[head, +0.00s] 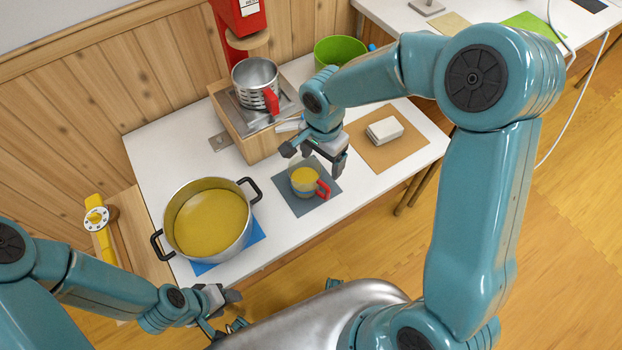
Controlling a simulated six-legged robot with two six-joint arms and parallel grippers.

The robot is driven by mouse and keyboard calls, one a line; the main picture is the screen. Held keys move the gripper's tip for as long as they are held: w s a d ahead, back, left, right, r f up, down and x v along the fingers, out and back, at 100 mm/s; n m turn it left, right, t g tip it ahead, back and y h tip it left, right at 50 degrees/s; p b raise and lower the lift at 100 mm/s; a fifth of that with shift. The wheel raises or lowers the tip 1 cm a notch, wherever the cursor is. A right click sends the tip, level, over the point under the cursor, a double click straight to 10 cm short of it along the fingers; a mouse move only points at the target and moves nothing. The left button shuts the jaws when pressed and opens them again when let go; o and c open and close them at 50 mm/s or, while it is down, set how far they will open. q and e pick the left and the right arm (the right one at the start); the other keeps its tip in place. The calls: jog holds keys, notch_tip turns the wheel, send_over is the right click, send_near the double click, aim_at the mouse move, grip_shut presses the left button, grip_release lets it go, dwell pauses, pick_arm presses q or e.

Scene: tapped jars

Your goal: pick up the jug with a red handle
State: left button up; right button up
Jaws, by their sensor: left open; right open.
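A clear jug with a red handle (304,183) and yellow contents stands upright on a dark grey mat (290,203) on the white table. Its red handle points to the lower right. My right gripper (315,162) is open above and just behind the jug, its fingers spread to either side of the jug's top in the picture. I cannot tell whether it touches the jug. A metal jug with a red handle (253,78) also stands on the wooden stand behind. My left gripper (226,314) is open and empty, low at the table's front edge, away from both jugs.
A large pot (210,222) of yellow liquid stands left of the mat, on a blue mat. A red dispenser (241,18) rises behind the wooden stand (257,146). A green bowl (340,51) and a white block (384,130) on a brown mat lie right.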

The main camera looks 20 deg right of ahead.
send_over(322, 194)
jog(key=f, duration=0.4)
jog(key=f+b, duration=0.1)
jog(key=f, duration=0.4)
jog(key=shift+w+a+f, duration=0.1)
jog(key=shift+w+a, duration=0.05)
jog(key=shift+a, duration=0.05)
jog(key=f, duration=0.6)
jog(key=shift+d, duration=0.2)
grip_shut()
